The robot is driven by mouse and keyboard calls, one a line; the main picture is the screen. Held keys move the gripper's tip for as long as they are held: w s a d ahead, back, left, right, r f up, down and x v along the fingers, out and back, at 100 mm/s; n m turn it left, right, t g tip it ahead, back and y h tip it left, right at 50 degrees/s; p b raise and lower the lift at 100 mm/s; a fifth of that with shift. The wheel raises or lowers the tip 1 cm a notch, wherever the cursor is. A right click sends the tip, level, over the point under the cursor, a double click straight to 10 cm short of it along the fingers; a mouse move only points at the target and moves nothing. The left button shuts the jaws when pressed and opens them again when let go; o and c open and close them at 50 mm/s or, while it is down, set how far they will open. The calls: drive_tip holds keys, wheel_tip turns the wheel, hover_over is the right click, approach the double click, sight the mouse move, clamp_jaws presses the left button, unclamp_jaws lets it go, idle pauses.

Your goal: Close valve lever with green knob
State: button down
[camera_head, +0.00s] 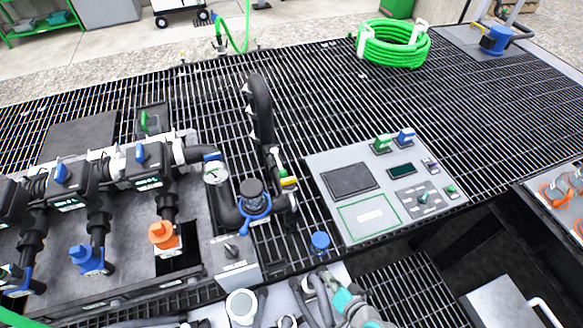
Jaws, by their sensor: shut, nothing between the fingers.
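A short lever with a yellow and green knob (288,181) sits beside the dark pipework, right of the round gauge (215,173). Its exact angle is too small to tell. Another small upright green handle (144,122) stands on a dark block at the back left. My gripper (322,288) seems to be the grey end at the bottom centre, beside teal parts. It is shut and empty, below and apart from the green-knobbed lever. Its fingertips are hard to make out.
A blue-ringed valve (254,202) and a tall dark pipe (261,108) stand near the lever. A control panel (320,165) lies to the right, with a blue cap (320,241) below it. Blue and orange valves (164,236) crowd the left.

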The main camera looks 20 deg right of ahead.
drive_tip(key=w+d+m+y, duration=0.1)
drive_tip(key=w+d+y, duration=0.15)
drive_tip(key=w, duration=0.85)
drive_tip(key=n+y, duration=0.1)
drive_tip(key=y, duration=0.6)
approach(279, 163)
drive_tip(key=s+d, duration=0.3)
drive_tip(key=d, duration=0.4)
drive_tip(key=s+a+x, duration=0.1)
drive_tip(key=x, duration=1.1)
drive_tip(key=shift+s+a+r+t, duration=0.2)
drive_tip(key=shift+s+a+t, duration=0.1)
drive_tip(key=shift+a, duration=0.25)
